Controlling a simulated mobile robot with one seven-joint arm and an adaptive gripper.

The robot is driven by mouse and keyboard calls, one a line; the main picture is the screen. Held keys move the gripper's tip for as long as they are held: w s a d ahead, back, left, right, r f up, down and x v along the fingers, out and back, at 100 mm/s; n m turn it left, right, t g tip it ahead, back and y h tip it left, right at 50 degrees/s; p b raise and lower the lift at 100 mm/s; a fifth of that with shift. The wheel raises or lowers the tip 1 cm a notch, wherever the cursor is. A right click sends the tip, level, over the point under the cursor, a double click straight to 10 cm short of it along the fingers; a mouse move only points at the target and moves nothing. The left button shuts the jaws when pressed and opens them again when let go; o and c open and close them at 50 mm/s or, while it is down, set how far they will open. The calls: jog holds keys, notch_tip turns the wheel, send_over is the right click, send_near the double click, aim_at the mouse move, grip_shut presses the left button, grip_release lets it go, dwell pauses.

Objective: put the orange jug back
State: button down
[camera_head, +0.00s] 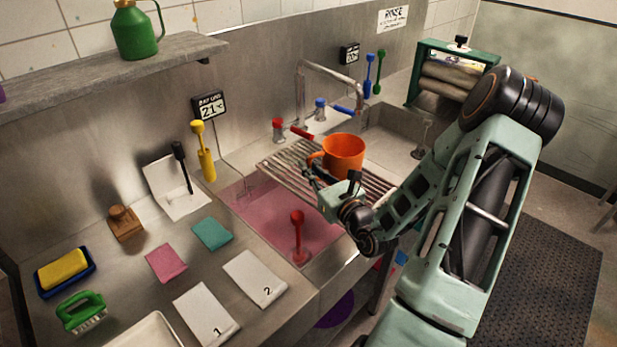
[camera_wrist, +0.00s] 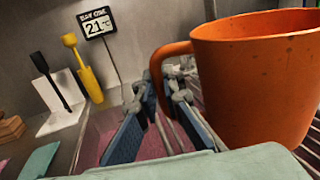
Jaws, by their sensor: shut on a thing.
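The orange jug (camera_head: 344,155) is upright at the slatted metal rack (camera_head: 290,168) that spans the sink. Whether its base rests on the slats or is just above them I cannot tell. My gripper (camera_head: 317,172) is at the jug's left side, shut on its handle. In the wrist view the orange jug (camera_wrist: 255,85) fills the right side, and its handle comes down between the fingers of my gripper (camera_wrist: 166,85). My wrist hides part of the rack.
Red and blue tap handles and a faucet (camera_head: 300,90) are behind. A shelf (camera_head: 110,70) at upper left holds a green can (camera_head: 135,32) and has bare room.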

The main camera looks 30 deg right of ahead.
jog(key=shift+w+a+f, duration=0.1)
jog(key=shift+f, duration=1.6)
jog(key=shift+f, duration=0.1)
jog(key=c, duration=2.1)
grip_release()
jog(key=s, duration=0.4)
jog(key=s+b, duration=0.1)
jog(key=s, duration=0.3)
jog(key=s+d+b, duration=0.1)
jog(key=s, duration=0.3)
